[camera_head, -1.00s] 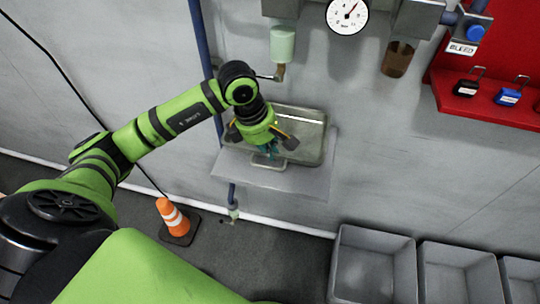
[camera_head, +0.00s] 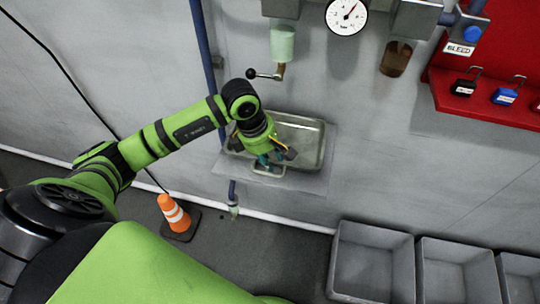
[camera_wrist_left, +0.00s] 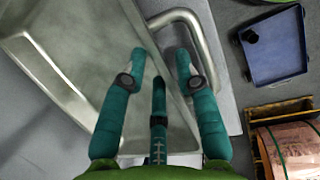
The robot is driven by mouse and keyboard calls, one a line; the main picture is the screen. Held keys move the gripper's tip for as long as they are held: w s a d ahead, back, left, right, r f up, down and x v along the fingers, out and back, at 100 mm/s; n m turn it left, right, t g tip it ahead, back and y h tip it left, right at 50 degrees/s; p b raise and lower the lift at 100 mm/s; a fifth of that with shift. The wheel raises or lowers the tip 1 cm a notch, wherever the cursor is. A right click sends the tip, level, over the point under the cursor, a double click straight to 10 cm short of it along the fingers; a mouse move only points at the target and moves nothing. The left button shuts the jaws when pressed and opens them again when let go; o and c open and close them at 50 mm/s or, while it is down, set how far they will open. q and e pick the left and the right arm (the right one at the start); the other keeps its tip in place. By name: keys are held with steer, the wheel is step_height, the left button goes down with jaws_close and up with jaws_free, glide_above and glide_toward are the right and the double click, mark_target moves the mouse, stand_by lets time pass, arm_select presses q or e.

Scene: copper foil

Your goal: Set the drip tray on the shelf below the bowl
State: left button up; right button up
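The drip tray (camera_head: 308,143) is a shallow metal tray with a bar handle (camera_head: 268,169) at its front. It sits on or just above the grey shelf (camera_head: 315,183) on the wall; I cannot tell contact for sure. A pale green bowl (camera_head: 283,42) hangs above. My left gripper (camera_head: 264,158) is over the tray's front left, by the handle. In the left wrist view its teal fingers (camera_wrist_left: 160,58) are spread over the tray's rim (camera_wrist_left: 75,80), with nothing clasped between them; the handle (camera_wrist_left: 207,50) curves beside the right finger. My right gripper is not in view.
A lever valve (camera_head: 264,74) sticks out under the bowl, close above my left arm. A blue pipe (camera_head: 205,65) runs down the wall. An amber bowl (camera_head: 396,59), red lock shelf (camera_head: 490,108), grey bins (camera_head: 375,265) and a cone (camera_head: 173,212) stand around.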

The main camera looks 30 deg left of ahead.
arm_select(q)
steer(key=shift+r, duration=0.15)
steer(key=shift+a+r, duration=0.1)
steer(key=shift+r, duration=0.25)
steer(key=b+v, duration=0.3)
steer(key=v, duration=0.8)
steer(key=shift+s, duration=0.1)
